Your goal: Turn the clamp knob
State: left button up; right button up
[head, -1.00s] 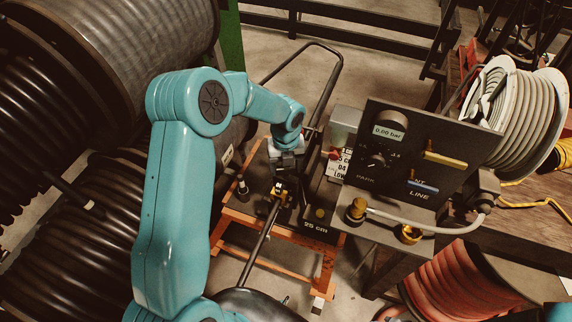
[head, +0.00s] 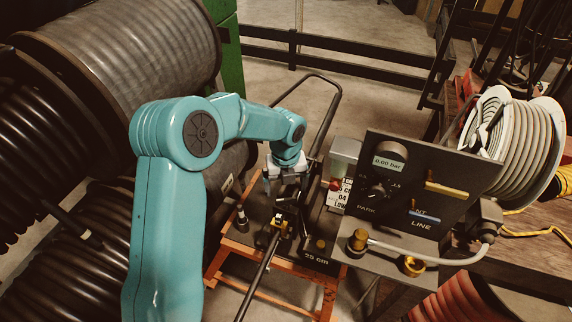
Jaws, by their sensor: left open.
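My left gripper (head: 284,188) points down over the dark bench plate (head: 262,208), small in view and partly hidden by its own wrist. Its jaws are open, and I see nothing held. Just below it in the picture is a black clamp with yellow parts (head: 281,223), around a dark hose or rod (head: 258,272) that runs down toward me. I cannot tell whether the gripper touches the clamp. A small upright black knob (head: 242,222) stands left of the clamp. Which part is the clamp knob is not clear. My right gripper is not in view.
A dark panel (head: 462,172) with a 0.00 bar display, a dial (head: 377,191) and yellow and blue handles stands close right. Brass fittings (head: 357,241) and a grey hose (head: 430,259) lie before it. Large hose reels fill the left.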

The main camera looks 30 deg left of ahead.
aim_at(286, 199)
pick_arm(q)
notch_tip(286, 199, up, 12)
jog(key=shift+f, duration=0.25)
dwell(0.3)
